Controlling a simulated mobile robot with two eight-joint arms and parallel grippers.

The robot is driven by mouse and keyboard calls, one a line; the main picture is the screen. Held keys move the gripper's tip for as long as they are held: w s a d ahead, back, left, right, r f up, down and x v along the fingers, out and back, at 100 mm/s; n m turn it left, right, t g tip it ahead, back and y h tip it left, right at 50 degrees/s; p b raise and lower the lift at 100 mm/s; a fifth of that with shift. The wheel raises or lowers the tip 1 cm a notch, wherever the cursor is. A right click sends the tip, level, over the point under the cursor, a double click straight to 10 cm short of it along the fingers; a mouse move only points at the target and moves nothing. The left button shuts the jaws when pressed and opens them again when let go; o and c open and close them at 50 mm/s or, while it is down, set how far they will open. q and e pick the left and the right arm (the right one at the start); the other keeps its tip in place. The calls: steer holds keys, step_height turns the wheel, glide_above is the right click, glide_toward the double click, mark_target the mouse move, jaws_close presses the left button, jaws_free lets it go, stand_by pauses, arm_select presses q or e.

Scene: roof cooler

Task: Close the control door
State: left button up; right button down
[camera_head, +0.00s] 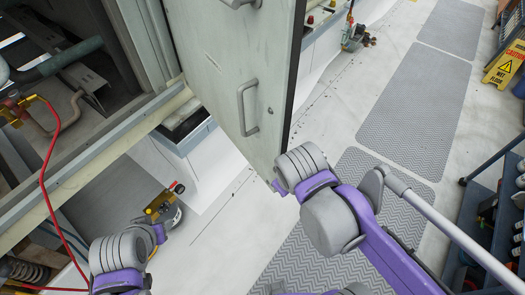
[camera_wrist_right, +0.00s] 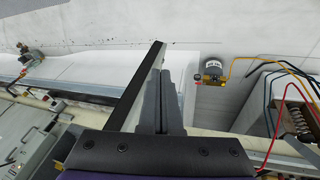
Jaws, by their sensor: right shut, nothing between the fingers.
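The control door (camera_head: 235,75) is a pale grey panel standing open in the head view. It has a grey handle (camera_head: 247,107) on its visible face and a dark free edge. In the right wrist view the door (camera_wrist_right: 135,90) shows edge-on as a narrow dark-edged slab. My right gripper (camera_wrist_right: 164,95) is shut and empty, with its fingers close alongside the door; I cannot tell whether they touch. In the head view its wrist is at the door's lower free corner, and the fingers are mostly hidden. My left arm shows at the lower left; its gripper is not visible.
The open cabinet frame (camera_head: 110,135) holds pipes and red hoses at the left. A yellow-and-black pump (camera_head: 163,205) stands on the floor below it, also in the wrist view (camera_wrist_right: 211,75). A wet-floor sign (camera_head: 505,65) and blue shelving are at the right. Grey mats (camera_head: 415,105) cover the walkway.

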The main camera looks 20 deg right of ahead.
steer(key=w+a+r+n+g+h+b, duration=0.1)
steer(key=w+a+r+n+h+b, duration=0.25)
steer(key=a+r+n+h, duration=0.8)
steer(key=n+y+p, duration=0.1)
steer(key=n+y, duration=0.3)
steer(key=n, duration=0.1)
glide_toward(274, 148)
steer(key=x, duration=0.5)
steer(key=shift+f, duration=0.4)
steer(key=shift+w+d, duration=0.25)
arm_select(q)
steer(key=f, duration=0.1)
steer(key=s+f, duration=0.1)
steer(key=f, duration=0.1)
steer(key=shift+s+d+f, duration=0.1)
steer(key=shift+s+f, duration=0.15)
steer(key=shift+s, duration=0.05)
arm_select(e)
steer(key=shift+f, duration=0.1)
steer(key=shift+s, duration=0.1)
steer(key=shift+d, duration=0.1)
